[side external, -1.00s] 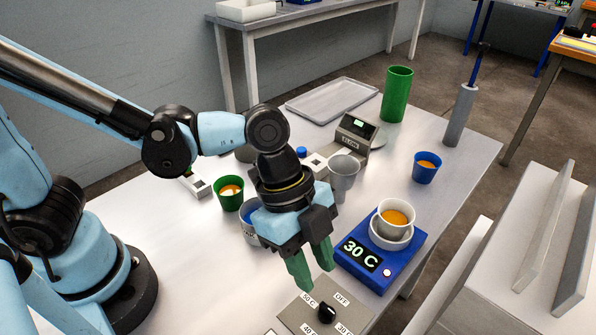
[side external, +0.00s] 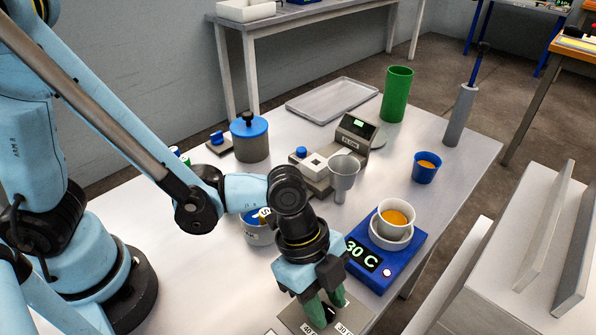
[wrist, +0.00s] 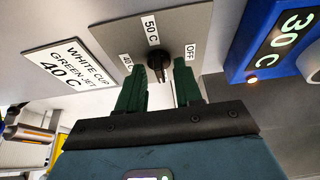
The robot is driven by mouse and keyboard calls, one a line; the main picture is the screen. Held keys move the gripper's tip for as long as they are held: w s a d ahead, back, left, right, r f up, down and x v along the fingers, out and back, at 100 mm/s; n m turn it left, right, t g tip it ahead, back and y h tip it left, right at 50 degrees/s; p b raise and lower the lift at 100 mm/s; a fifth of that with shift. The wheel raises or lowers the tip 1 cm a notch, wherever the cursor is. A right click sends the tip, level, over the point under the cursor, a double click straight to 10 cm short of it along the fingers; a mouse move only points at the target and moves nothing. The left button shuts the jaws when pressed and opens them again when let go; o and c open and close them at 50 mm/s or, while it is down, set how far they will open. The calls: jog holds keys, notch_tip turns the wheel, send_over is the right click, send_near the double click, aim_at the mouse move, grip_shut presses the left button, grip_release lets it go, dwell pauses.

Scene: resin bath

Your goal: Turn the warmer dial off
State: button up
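The black warmer dial (wrist: 157,58) is on a grey panel (wrist: 110,38) with labels 40 C at left, 50 C at top and OFF at right in the wrist view. Its narrow end seems to point towards my gripper, away from OFF. My gripper (wrist: 160,76) is open, with one green finger on each side of the dial; I cannot tell whether they touch it. In the side view my gripper (side external: 326,303) is low over the panel (side external: 296,315) and partly hides the dial. The blue warmer (side external: 375,268) shows 30 C and carries a white cup (side external: 385,215) with orange liquid.
A card reading "WHITE CUP GREEN JET 40 C" (wrist: 65,68) lies left of the panel in the wrist view. A funnel (side external: 343,172), a blue cup (side external: 426,168), a lidded pot (side external: 250,140) and a green cylinder (side external: 397,94) stand farther back on the table.

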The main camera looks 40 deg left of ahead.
jog(key=shift+c, duration=0.5)
grip_shut()
jog(key=shift+n, duration=0.4)
jog(key=n+t, duration=0.1)
jog(key=n, duration=0.2)
jog(key=shift+s+n+t, duration=0.15)
jog(key=shift+n+t, duration=0.15)
jog(key=shift+t, duration=0.1)
jog(key=n, duration=0.2)
jog(key=n+t+y, duration=0.1)
jog(key=n, duration=0.1)
jog(key=shift+s+d+n, duration=0.1)
jog(key=shift+d+n, duration=0.05)
jog(key=shift+n, duration=0.15)
jog(key=n, duration=0.2)
jog(key=n+t+y, duration=0.1)
jog(key=n, duration=0.1)
jog(key=shift+d+n+y, duration=0.1)
jog(key=shift+n+y, duration=0.2)
jog(key=shift+d+n+t+y, duration=0.15)
jog(key=shift+n+y, duration=0.3)
jog(key=shift+n, duration=0.65)
jog(key=shift+a+n+t+y, duration=0.15)
jog(key=shift+n+y, duration=0.3)
jog(key=shift+n, duration=0.65)
